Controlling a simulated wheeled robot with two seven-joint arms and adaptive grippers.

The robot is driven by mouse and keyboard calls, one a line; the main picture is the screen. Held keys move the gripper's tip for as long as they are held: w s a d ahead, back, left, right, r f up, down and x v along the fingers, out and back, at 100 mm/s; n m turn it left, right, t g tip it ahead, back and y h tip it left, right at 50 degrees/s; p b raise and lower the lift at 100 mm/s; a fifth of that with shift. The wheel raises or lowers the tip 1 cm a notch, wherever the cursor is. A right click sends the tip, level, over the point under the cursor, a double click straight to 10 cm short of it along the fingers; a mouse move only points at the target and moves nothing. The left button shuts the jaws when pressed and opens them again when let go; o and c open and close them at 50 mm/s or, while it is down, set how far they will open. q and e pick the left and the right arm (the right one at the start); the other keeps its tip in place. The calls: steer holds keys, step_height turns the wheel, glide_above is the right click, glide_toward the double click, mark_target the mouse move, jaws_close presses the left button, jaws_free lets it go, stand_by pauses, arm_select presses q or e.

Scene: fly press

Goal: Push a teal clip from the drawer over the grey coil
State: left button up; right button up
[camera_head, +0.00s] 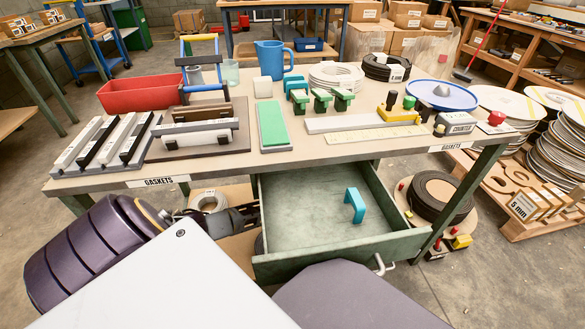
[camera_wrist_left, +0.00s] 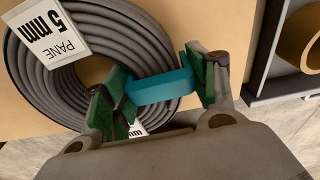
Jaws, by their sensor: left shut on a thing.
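My left gripper (camera_wrist_left: 160,90) is shut on a teal clip (camera_wrist_left: 158,88), which sits between its green-padded fingers. The grey coil (camera_wrist_left: 135,45) lies flat behind the clip on a brown board, with a "PANE 5 mm" label. The clip overlaps the coil's right side in the wrist view; I cannot tell whether they touch. In the head view the grey coil (camera_head: 208,200) is under the table, left of the drawer, partly hidden by my left gripper (camera_head: 240,217). Another teal clip (camera_head: 354,205) stands in the open drawer (camera_head: 300,222). My right gripper is not in view.
The table (camera_head: 225,165) stands above the coil, carrying gasket strips, a green block (camera_head: 272,125) and green and teal clips. The drawer's side wall is close to the right of my left gripper. A dark coil (camera_head: 440,195) lies on a board right of the drawer.

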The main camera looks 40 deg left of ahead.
arm_select(q)
steer(key=shift+f, duration=0.1)
steer(key=o, duration=0.8)
steer(key=shift+o, duration=0.5)
steer(key=shift+o, duration=1.9)
